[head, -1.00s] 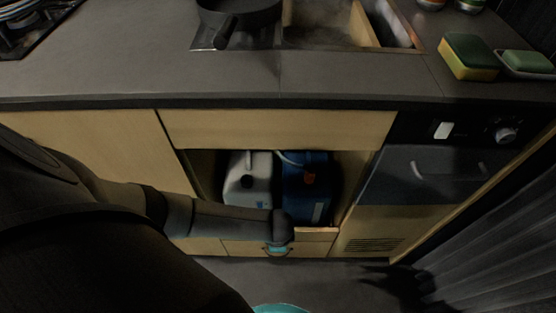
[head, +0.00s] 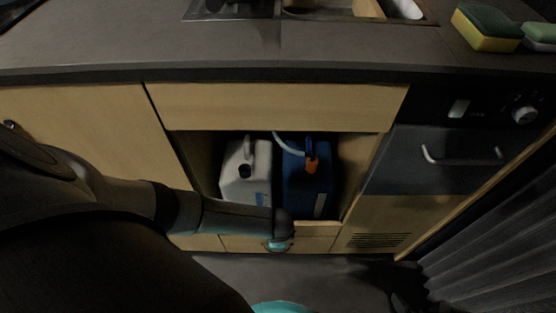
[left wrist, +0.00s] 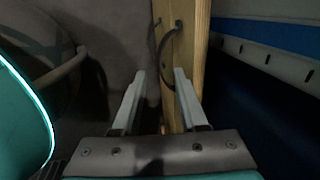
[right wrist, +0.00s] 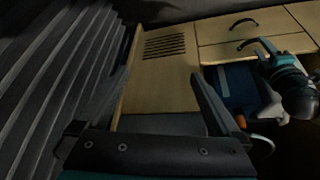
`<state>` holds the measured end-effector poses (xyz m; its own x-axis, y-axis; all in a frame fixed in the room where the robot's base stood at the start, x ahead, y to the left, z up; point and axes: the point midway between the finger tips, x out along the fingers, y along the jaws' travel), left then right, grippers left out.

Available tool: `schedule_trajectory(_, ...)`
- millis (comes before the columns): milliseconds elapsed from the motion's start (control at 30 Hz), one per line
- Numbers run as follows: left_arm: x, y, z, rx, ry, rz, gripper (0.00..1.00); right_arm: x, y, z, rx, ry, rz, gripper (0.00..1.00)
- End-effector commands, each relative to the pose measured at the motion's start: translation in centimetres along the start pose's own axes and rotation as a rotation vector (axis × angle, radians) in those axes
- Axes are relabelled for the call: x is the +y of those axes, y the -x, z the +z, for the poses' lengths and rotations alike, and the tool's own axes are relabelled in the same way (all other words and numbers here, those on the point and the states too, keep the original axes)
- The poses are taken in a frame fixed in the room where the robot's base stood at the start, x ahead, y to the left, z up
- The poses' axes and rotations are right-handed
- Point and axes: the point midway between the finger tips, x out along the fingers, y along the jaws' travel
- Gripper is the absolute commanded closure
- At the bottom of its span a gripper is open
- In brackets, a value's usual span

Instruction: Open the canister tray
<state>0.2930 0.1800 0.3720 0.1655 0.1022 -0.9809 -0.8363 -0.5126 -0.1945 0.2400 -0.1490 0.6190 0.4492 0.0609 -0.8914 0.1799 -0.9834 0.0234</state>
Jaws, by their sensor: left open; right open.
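The canister tray's wooden front (head: 318,243) is low in the cabinet opening, below the white canister (head: 232,187) and the blue canister (head: 308,190). My left gripper (head: 279,246) is at this front, beside its handle. In the left wrist view the dark curved tray handle (left wrist: 162,48) stands out from the wooden front edge, and the open left fingers (left wrist: 158,85) point at it, one to each side; contact cannot be told. The right wrist view shows the tray front (right wrist: 222,52) inverted. My right gripper (right wrist: 140,118) is open and empty, away from the tray.
The worktop (head: 330,53) overhangs the cabinet. A dark appliance front with a bar handle (head: 462,158) is right of the opening, and a grey pleated curtain (head: 500,240) is further right. Another drawer front (right wrist: 222,28) lies below the tray front. Dark floor is clear in front.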

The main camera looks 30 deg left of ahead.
Motion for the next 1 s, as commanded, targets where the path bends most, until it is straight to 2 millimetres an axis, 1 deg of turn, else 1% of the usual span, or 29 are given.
schedule_trajectory(100, 0.0, -0.6, 0.0, 0.000, 0.000, 0.000, 0.58, -0.7, -0.9, -0.6, 0.062, 0.007, -0.019, 0.00)
schedule_trajectory(400, 0.0, -1.7, 0.0, 0.001, -0.001, 0.000, 0.58, -2.4, -2.2, -2.4, 0.214, 0.014, -0.061, 0.00)
schedule_trajectory(600, 0.0, -2.1, 0.0, 0.000, 0.000, 0.000, 0.58, -3.0, -2.5, -3.1, 0.273, 0.015, -0.077, 0.00)
schedule_trajectory(967, 0.0, -2.2, 0.0, 0.001, 0.000, 0.000, 0.58, -3.1, -2.5, -3.3, 0.290, 0.014, -0.081, 0.00)
schedule_trajectory(1000, 0.0, -2.2, 0.0, 0.001, 0.000, 0.000, 0.59, -3.1, -2.5, -3.3, 0.290, 0.014, -0.081, 0.00)
